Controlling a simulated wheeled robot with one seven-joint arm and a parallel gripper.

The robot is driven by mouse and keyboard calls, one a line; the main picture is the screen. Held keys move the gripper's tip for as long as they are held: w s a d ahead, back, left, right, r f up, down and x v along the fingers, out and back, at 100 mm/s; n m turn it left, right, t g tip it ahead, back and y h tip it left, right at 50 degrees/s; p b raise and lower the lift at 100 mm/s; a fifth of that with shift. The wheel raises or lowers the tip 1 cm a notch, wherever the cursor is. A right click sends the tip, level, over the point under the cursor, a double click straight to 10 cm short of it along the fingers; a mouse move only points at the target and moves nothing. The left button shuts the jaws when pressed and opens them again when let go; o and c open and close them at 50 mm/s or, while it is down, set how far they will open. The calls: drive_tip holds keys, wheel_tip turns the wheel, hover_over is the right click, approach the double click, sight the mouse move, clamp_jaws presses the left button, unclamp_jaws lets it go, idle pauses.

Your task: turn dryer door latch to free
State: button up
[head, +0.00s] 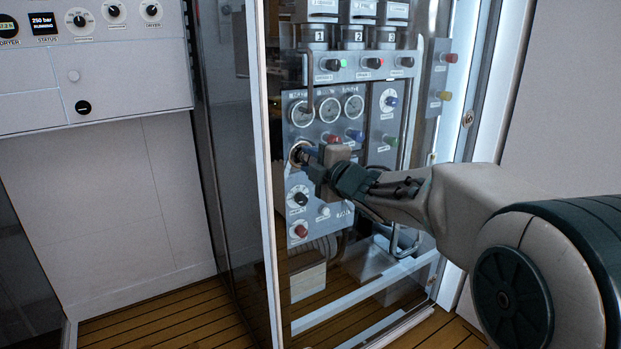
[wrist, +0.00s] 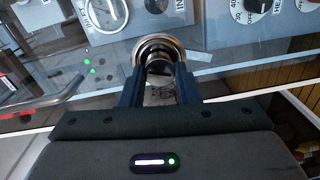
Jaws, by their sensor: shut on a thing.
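The dryer door (head: 262,200) is a glass panel in a pale metal frame, with a control panel visible behind the glass. The door latch (head: 296,152) is a round metal fitting near the door's left edge. In the wrist view the latch (wrist: 160,46) shows as a shiny ring with a knob at its centre. My gripper (head: 308,157) reaches in from the right, its fingers at the latch. In the wrist view my gripper (wrist: 158,78) is shut on the latch knob, one finger on each side. The fingers partly hide the knob, and I cannot tell its turn angle.
A bent metal handle bar (head: 309,85) stands on the door above the latch. Gauges (head: 328,109), knobs and coloured buttons fill the panel behind the glass. A white control cabinet (head: 95,60) is at the left. The wooden floor (head: 150,328) in front is clear.

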drive_tip(key=shift+f+n+b, duration=0.1)
drive_tip(key=shift+n+b, duration=1.8)
drive_tip(key=shift+n, duration=0.2)
drive_tip(key=o, duration=1)
drive_tip(key=shift+a, duration=0.1)
drive_tip(key=shift+p+v, duration=1.25)
drive_tip(key=shift+v, duration=5.75)
drive_tip(key=shift+a, duration=0.1)
